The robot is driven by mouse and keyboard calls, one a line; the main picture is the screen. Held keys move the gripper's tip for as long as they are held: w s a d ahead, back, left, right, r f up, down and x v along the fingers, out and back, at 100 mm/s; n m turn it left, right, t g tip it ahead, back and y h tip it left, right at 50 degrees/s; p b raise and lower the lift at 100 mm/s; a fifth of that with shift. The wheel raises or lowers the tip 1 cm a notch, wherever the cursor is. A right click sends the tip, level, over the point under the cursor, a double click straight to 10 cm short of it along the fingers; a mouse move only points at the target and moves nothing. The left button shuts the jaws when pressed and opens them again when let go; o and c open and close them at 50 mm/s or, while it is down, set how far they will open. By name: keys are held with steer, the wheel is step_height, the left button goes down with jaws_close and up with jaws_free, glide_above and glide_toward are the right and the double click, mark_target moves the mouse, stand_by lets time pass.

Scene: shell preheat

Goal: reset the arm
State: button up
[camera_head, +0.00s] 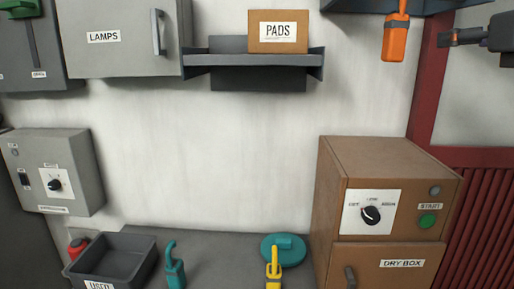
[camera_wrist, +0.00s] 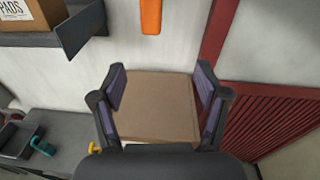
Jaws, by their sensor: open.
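My gripper (camera_wrist: 160,78) is open and empty in the wrist view, its two dark fingers spread to either side. The brown top of the dry box (camera_wrist: 157,105) shows between and beyond the fingers. In the head view my gripper (camera_head: 447,38) is at the upper right edge, partly cut off by the frame. It is in front of the red post, above and right of the dry box (camera_head: 389,264), and apart from it. An orange tool (camera_head: 396,38) hangs to its left; in the wrist view it hangs at the top (camera_wrist: 151,16).
A shelf (camera_head: 250,60) holds a PADS box (camera_head: 278,31). A LAMPS cabinet (camera_head: 120,55) and a grey control box (camera_head: 55,172) are at left. A dark USED bin (camera_head: 135,262), a teal tool (camera_head: 174,268) and a yellow-handled item (camera_head: 273,268) are on the bench. The middle wall is clear.

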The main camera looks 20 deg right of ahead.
steer(key=w+a+f+n+g+y, duration=0.2)
steer(key=w+a+f+n, duration=0.25)
steer(key=f, duration=0.35)
steer(key=w+a+f+n+g+y, duration=0.2)
steer(key=w+a+f+n+y, duration=0.1)
steer(key=a+f+n, duration=0.4)
steer(key=s+a+f+n+g+y, duration=0.1)
steer(key=a+f+n+g, duration=0.15)
steer(key=a+f, duration=0.4)
steer(key=a+f+n+g+y, duration=0.15)
steer(key=a+f+n, duration=0.25)
steer(key=f, duration=0.6)
steer(key=s+a+f+n+g, duration=0.3)
steer(key=s+a+f+n, duration=0.1)
steer(key=s+f+n, duration=0.15)
steer(key=s+a+f+n+g, duration=0.3)
steer(key=s+a+f+n, duration=0.1)
steer(key=f, duration=0.3)
steer(key=s+f+n+g+h, duration=0.2)
steer(key=s+f+n+g, duration=0.2)
steer(key=s+f+n, duration=0.5)
steer(key=s+n, duration=0.2)
steer(key=s, duration=0.2)
steer(key=shift+f+h, duration=0.2)
steer(key=shift+h, duration=0.15)
